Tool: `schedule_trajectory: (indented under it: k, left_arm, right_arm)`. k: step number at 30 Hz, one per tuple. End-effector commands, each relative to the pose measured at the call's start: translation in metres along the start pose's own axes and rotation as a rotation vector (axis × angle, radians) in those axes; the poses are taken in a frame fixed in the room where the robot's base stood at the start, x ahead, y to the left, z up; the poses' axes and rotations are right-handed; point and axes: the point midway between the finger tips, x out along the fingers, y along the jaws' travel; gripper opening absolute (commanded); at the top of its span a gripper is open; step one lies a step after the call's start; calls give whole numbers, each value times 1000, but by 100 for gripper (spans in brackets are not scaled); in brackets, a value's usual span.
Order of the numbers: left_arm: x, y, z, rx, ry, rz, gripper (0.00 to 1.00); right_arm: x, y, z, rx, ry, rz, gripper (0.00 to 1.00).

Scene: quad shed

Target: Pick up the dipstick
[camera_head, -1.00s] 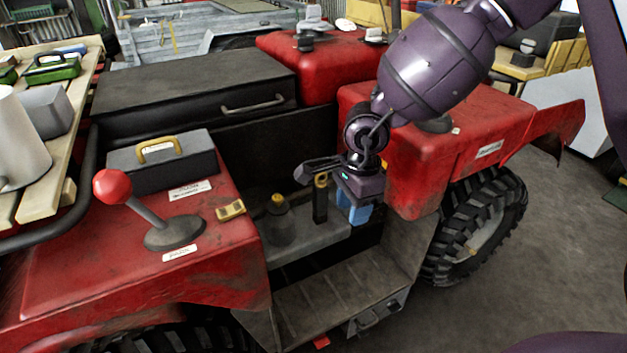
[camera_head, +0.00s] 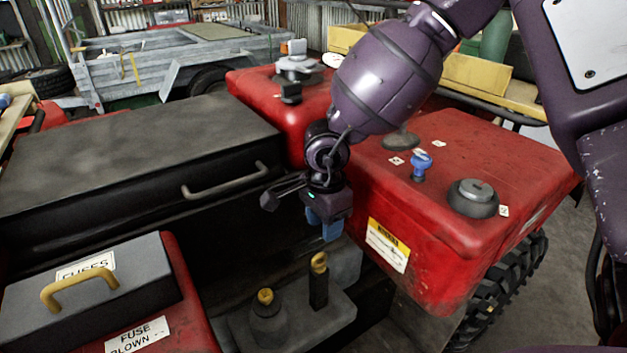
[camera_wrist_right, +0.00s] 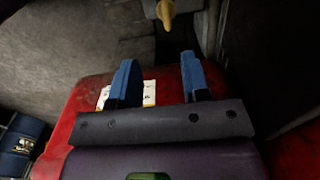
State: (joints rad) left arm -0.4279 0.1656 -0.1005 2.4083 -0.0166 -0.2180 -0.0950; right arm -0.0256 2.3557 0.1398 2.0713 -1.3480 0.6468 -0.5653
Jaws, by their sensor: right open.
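A dipstick (camera_head: 319,262) with a yellow loop handle stands upright in a dark tube on a grey block in the red quad's well. A similar dark, wider fitting with a yellow top (camera_head: 265,296) stands left of it; I take the loop-handled one as the dipstick. My right gripper (camera_head: 325,230) hangs above the dipstick, blue fingers down, open and empty, apart from it. In the right wrist view the open fingers (camera_wrist_right: 158,65) show, with a yellow handle (camera_wrist_right: 166,12) beyond them at the top edge. My left gripper is out of view.
A red fender (camera_head: 470,150) with a blue knob (camera_head: 421,165) and black cap (camera_head: 473,197) stands at right. A black box with a bar handle (camera_head: 225,179) lies left of the gripper. A grey fuse box (camera_head: 130,285) is at front left.

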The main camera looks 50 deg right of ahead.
Motion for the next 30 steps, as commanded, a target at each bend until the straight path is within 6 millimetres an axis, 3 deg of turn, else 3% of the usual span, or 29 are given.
schedule_trajectory:
  k: [12,20,30]
  left_arm:
    - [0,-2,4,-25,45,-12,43]
    - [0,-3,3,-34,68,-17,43]
    - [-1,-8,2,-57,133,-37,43]
  right_arm:
    - [50,0,0,0,3,7,43]
    - [64,-2,1,0,1,4,43]
    - [106,-8,3,1,2,4,43]
